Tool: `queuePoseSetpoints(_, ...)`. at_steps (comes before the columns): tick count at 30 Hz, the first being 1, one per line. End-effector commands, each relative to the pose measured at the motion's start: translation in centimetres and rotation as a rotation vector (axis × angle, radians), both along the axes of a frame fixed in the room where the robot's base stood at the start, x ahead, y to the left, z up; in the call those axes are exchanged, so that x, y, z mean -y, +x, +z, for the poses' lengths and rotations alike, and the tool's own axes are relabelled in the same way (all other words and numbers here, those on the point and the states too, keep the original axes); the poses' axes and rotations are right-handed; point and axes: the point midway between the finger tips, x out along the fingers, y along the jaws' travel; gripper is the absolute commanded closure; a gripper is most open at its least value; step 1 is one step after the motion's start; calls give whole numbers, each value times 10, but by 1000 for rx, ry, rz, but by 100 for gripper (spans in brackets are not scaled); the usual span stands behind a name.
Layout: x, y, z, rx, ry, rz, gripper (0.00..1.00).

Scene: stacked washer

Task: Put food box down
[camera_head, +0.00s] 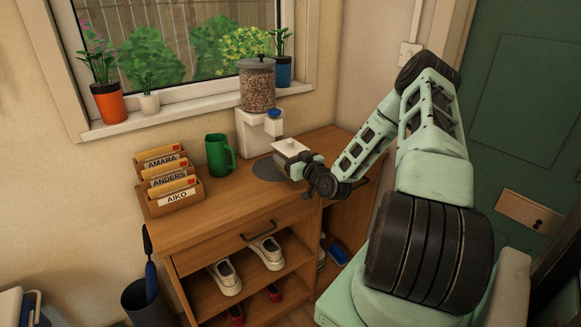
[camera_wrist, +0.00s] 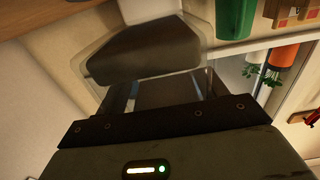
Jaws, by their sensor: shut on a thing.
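My gripper (camera_head: 303,167) is shut on the food box (camera_head: 291,148), a small pale box with a light lid. It is held over the right part of the wooden cabinet top (camera_head: 222,205), close to the front of the white dispenser base. A dark grey round mat (camera_head: 266,171) lies below and left of the box. In the wrist view the food box (camera_wrist: 145,52) looks translucent with a dark filling, close in front of my gripper (camera_wrist: 165,92). I cannot tell whether its underside touches the cabinet or mat.
The dispenser with a clear kibble jar (camera_head: 257,86) stands behind the box. A green mug (camera_head: 218,155) and a wooden letter rack (camera_head: 170,185) stand to the left. Shoes (camera_head: 268,252) sit on shelves below. The front left of the cabinet top is clear.

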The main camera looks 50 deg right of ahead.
Motion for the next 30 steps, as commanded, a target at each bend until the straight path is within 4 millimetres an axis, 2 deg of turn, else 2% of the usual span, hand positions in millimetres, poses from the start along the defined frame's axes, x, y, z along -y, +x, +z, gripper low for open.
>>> queuePoseSetpoints(7,0,0,-33,0,2,0,62)
queuePoseSetpoints(20,0,0,-41,1,-1,1,62)
queuePoseSetpoints(21,0,0,-42,-1,-1,0,26)
queuePoseSetpoints(23,0,0,-41,-1,-1,0,10)
queuePoseSetpoints(24,0,0,-41,-1,-1,0,7)
queuePoseSetpoints(30,0,0,-40,-1,0,0,7)
